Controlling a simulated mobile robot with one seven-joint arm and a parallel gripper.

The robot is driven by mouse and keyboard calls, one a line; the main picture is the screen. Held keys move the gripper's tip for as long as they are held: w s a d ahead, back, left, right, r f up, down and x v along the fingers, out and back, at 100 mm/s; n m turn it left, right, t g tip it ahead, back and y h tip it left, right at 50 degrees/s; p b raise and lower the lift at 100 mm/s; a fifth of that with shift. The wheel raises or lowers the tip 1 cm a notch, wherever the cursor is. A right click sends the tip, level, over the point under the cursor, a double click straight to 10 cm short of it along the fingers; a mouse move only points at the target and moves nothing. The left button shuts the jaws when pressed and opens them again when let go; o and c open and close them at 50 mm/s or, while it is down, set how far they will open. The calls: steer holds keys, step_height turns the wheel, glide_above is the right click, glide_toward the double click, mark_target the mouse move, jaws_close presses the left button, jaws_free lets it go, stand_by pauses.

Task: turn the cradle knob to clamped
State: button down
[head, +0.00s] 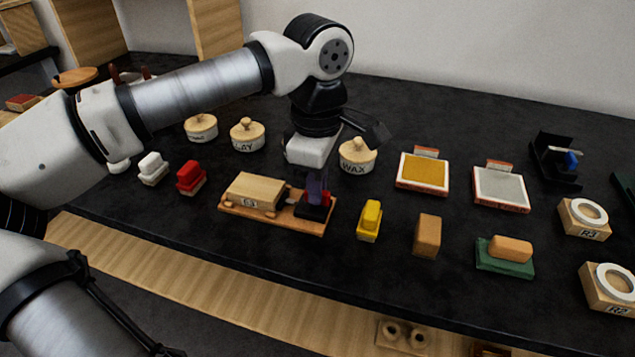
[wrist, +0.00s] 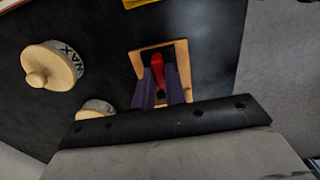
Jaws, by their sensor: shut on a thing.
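The cradle (head: 265,218) is a wooden base near the middle of the table, with a pale wooden block (head: 255,190) on its left part. A black plate sits at its right end with the red knob (head: 326,199) on it. The knob also shows in the wrist view (wrist: 156,68), lying between the purple fingers. My gripper (head: 317,192) points down over this end, shut on the red knob. In the wrist view the gripper (wrist: 160,80) hides part of the knob and base. I cannot read any clamped mark.
Lidded pots stand behind, the WAX pot (head: 357,156) close to my gripper. A yellow block (head: 369,220) and a brown block (head: 427,236) stand right of the cradle. Red (head: 190,178) and white (head: 153,168) blocks stand left. Bare table lies in front.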

steer(key=c, duration=1.4)
jaws_free()
steer(key=shift+c, duration=0.2)
step_height(320, 180, up, 14)
steer(key=shift+p, duration=0.35)
